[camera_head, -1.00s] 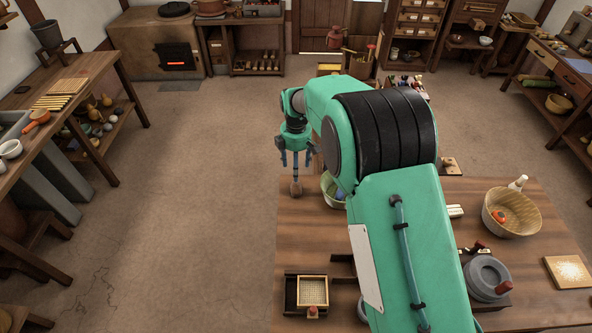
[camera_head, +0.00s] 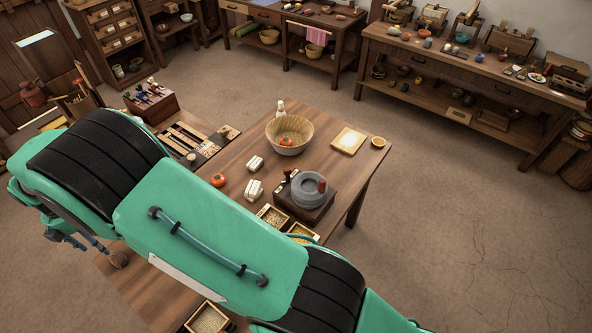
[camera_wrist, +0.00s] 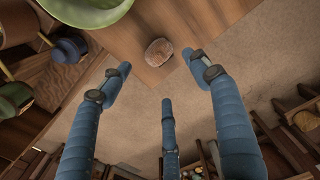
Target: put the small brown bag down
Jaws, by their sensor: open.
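The small brown bag (camera_head: 118,259) is a little rounded brown lump on the wooden table, near its edge. It also shows in the wrist view (camera_wrist: 158,51), beyond my fingertips and with wood around it. My gripper (camera_wrist: 160,76) is open, its blue fingers spread wide with nothing between them. The fingers look apart from the bag; the exact gap is hard to tell. In the head view my arm hides much of the near table and part of the gripper.
A green bowl (camera_wrist: 88,10) stands close to the bag in the wrist view. The table (camera_head: 352,178) also bears a large basket bowl (camera_head: 289,138), a stone quern (camera_head: 307,190), white bundles and an orange fruit (camera_head: 218,180). Open floor (camera_head: 450,230) lies right of the table.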

